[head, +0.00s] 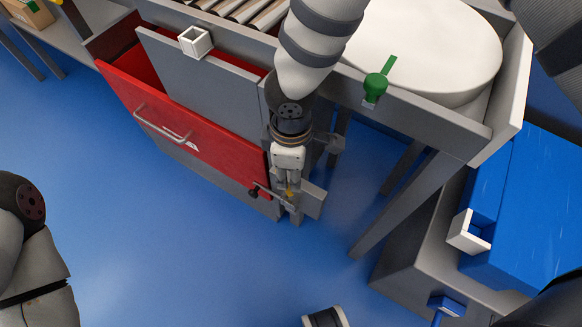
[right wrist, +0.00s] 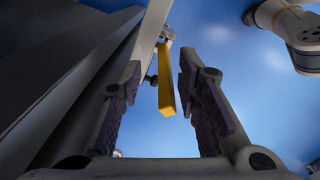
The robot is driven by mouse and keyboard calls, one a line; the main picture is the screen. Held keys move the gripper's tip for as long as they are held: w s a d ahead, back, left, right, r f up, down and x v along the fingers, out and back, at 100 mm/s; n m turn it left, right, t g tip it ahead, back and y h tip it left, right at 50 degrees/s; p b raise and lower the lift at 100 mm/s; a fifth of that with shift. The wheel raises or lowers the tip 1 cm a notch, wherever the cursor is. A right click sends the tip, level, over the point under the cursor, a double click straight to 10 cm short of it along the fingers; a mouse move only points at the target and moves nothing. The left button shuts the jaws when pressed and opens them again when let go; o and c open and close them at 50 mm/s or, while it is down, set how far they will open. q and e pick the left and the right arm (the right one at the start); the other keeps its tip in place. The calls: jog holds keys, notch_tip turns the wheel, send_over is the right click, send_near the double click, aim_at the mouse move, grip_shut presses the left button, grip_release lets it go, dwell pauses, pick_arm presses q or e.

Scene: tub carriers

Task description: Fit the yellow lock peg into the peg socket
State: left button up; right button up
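The yellow lock peg (right wrist: 166,85) shows in the right wrist view as a slim square bar, its near end between the open fingers, touching neither. Its far end meets a grey fitting with a dark knob. In the head view only a small yellow bit of the peg (head: 290,192) shows, at the lower corner of the red drawer unit. My right gripper (right wrist: 161,105) is open and empty, pointing down at the peg; its fingers are hard to make out in the head view. I cannot tell which part is the peg socket. My left gripper is not in view.
The red drawer (head: 190,135) stands pulled out on the left, with a white square holder (head: 195,41) on the grey panel behind it. A green-handled piece (head: 375,88) sits on the grey table edge. The blue floor in front is mostly clear.

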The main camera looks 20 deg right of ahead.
pick_arm(q)
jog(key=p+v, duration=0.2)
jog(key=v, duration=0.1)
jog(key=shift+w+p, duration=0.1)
jog(key=shift+p, duration=0.3)
pick_arm(e)
notch_tip(320, 180, up, 12)
jog(key=shift+r, duration=0.15)
jog(key=shift+o, duration=0.6)
jog(key=shift+s, duration=0.1)
